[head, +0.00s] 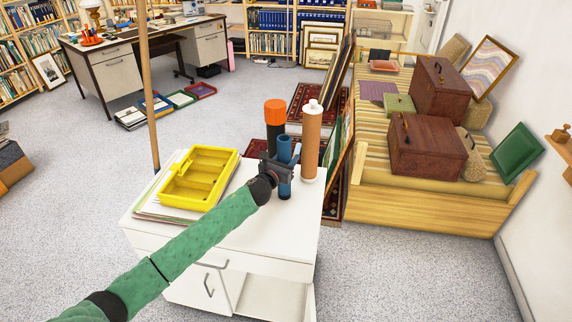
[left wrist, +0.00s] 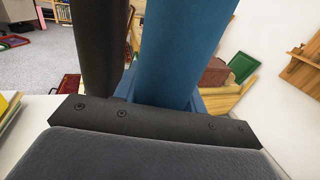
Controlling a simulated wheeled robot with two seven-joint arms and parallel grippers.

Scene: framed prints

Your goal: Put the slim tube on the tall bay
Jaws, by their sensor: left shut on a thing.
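A slim blue tube (head: 284,148) stands upright at the back right of the white cabinet (head: 240,225); it also fills the middle of the left wrist view (left wrist: 183,50). My left gripper (head: 280,170) is shut on the blue tube and hides part of it. More blue shows close beside and below the gripper; I cannot tell whether it is a separate part. A black tube with an orange cap (head: 275,112) stands just behind, and a brown tube with a white cap (head: 311,145) stands to the right. I cannot tell which place is the tall bay. My right gripper is not in view.
A yellow tray (head: 199,176) lies on papers at the cabinet's left. A wooden pole (head: 148,90) rises behind it. A wooden daybed (head: 430,205) with brown cases (head: 428,148) stands to the right. Open carpet (head: 60,225) lies to the left.

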